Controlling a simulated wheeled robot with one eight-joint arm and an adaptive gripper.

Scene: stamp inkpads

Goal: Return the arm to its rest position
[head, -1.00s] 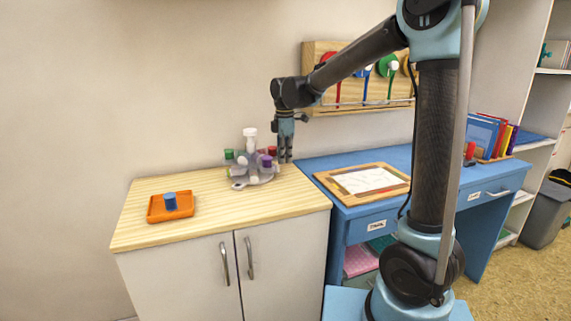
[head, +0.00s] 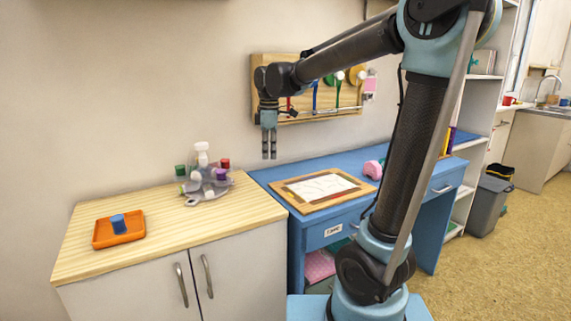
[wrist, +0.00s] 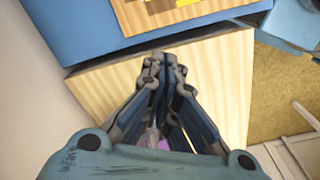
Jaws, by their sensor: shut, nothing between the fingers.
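My gripper (head: 269,146) hangs pointing down in the head view, in the air above the gap between the wooden cabinet top and the blue desk. It is shut and empty. In the wrist view its fingers (wrist: 163,65) come together over the light wooden cabinet top (wrist: 110,78). My arm reaches out from the right, raised, with the forearm nearly level.
A stamp carousel (head: 207,187) stands on the cabinet (head: 165,230), below and left of my gripper. An orange tray (head: 119,238) holds a blue stamp (head: 118,223). The blue desk (head: 300,170) bears a wooden-framed board (head: 318,188). A wall rack (head: 305,70) hangs behind my arm.

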